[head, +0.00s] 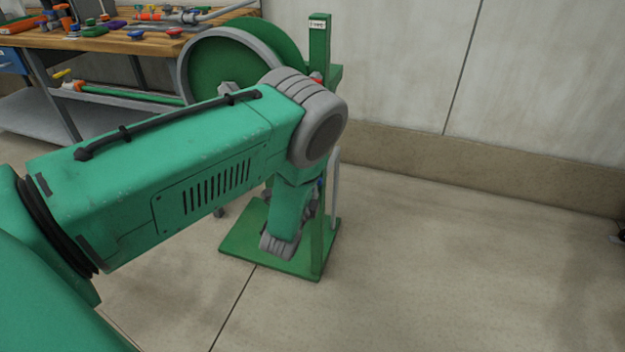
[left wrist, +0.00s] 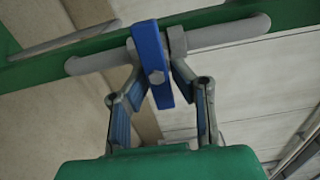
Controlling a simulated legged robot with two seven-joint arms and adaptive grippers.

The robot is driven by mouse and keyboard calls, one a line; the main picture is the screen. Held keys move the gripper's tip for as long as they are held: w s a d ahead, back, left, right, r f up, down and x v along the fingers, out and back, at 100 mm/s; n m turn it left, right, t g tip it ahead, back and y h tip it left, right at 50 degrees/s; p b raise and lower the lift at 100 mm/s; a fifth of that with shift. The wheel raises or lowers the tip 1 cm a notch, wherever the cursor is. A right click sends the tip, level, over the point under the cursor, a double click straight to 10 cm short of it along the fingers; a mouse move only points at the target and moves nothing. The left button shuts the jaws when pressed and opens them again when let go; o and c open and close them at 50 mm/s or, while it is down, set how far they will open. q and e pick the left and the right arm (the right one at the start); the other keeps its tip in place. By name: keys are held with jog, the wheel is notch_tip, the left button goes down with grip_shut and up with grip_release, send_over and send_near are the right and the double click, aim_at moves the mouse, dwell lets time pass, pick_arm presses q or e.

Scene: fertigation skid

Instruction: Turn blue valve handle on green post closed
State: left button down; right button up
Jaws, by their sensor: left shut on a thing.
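The blue valve handle (left wrist: 152,62) shows in the left wrist view as a flat bar with a bolt near its middle. It lies crosswise to the grey pipe (left wrist: 222,35), which runs along a green post (left wrist: 200,14). My left gripper (left wrist: 160,82) is shut on the handle, with one finger on each side. In the head view the green post (head: 320,45) stands upright with a small label near its top. My left arm covers its middle, and the gripper and handle are mostly hidden there. My right gripper is in neither view.
A green base plate (head: 240,245) carries the post. A large green and grey reel (head: 215,68) stands just left of it. A wooden workbench (head: 110,42) with coloured fittings is at the back left. The floor on the right is clear, up to the wall.

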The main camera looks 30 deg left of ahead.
pick_arm(q)
jog(key=shift+s+d+f, duration=0.1)
jog(key=shift+s+f, duration=0.05)
jog(key=shift+f, duration=0.15)
jog(key=c, duration=1.5)
grip_release()
jog(key=shift+r, duration=0.1)
jog(key=v, duration=1.1)
jog(key=shift+s, duration=0.4)
